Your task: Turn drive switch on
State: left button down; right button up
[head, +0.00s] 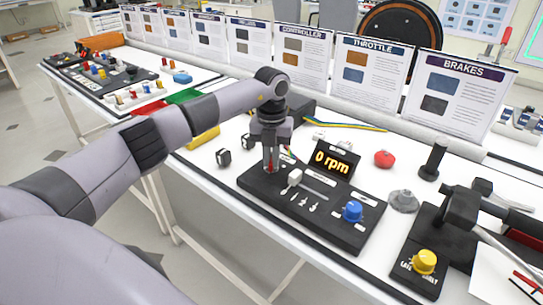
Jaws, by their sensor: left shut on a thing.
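A black control panel (335,228) lies on the white bench, with a white slider knob (295,177) and a blue knob (352,211) on it. My left gripper (270,168) points down at the panel's left end and is shut on a small red-tipped part, which looks like the drive switch (269,167). The fingers hide most of this switch, so I cannot tell its position. A display (333,159) behind the panel reads 0 rpm. My right gripper is not in view.
A red button (384,159), a grey disc (403,201) and a black post (434,159) stand right of the display. A yellow knob (424,262) sits on another black block at right. Upright cards, including THROTTLE (369,72), line the back. Small dark cubes (223,157) lie left.

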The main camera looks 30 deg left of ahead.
pick_arm(q)
jog(key=shift+r, duration=0.1)
jog(key=m+p, duration=0.1)
jog(key=m, duration=0.4)
jog(key=shift+m+p, duration=0.35)
jog(key=shift+m, duration=0.05)
jog(key=m, duration=0.5)
jog(key=shift+m, duration=0.4)
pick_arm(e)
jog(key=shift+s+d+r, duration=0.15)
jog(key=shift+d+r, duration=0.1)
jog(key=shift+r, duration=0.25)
pick_arm(q)
jog(key=shift+m, duration=0.3)
jog(key=c, duration=1.2)
grip_release()
